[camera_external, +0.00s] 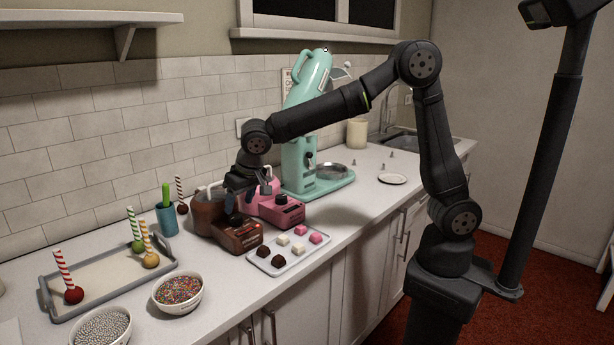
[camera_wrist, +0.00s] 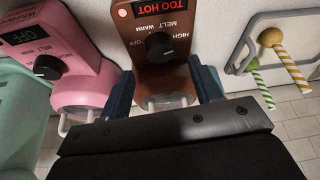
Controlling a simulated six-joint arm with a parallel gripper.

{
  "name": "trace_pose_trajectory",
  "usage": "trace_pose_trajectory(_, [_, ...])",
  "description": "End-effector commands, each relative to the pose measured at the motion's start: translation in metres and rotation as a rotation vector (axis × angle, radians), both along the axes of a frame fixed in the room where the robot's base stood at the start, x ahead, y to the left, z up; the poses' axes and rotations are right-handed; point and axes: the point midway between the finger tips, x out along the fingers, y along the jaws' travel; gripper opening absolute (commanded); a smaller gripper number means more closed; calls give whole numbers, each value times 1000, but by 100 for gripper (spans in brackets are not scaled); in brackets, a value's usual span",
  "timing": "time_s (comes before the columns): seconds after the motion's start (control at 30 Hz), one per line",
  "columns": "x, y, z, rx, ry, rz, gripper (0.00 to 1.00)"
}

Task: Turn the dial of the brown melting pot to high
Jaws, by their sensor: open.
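The brown melting pot (camera_external: 238,238) stands on the counter beside a pink melting pot (camera_external: 278,208). In the wrist view the brown pot's front panel (camera_wrist: 177,75) shows a lit red display (camera_wrist: 163,7) reading TOO HOT. Its black dial (camera_wrist: 158,46) is ringed by labels including HIGH, MELT and WARM; I cannot tell exactly where its pointer stands. My gripper (camera_external: 248,197) is over the brown pot. In the wrist view its dark blue fingers (camera_wrist: 164,90) are open, apart on either side of the brown pot, below the dial in the picture, with nothing between them touching the dial.
The pink pot (camera_wrist: 85,50) is close on the left in the wrist view, its display reading OFF. A tray of sweets (camera_external: 289,263) lies in front. A mint mixer (camera_external: 318,185) stands behind; a cake-pop tray (camera_external: 95,285) and sprinkle bowls (camera_external: 178,304) are at left.

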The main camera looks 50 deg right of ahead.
Motion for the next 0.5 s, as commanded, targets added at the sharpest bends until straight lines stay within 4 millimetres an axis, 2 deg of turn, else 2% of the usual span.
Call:
trace_pose_trajectory(0.03, [4, 0, -11, -2, 3, -1, 58])
trace_pose_trajectory(0.2, [14, 2, -35, -1, 1, 1, 58])
trace_pose_trajectory(0.5, [21, 3, -49, 1, -1, 0, 58])
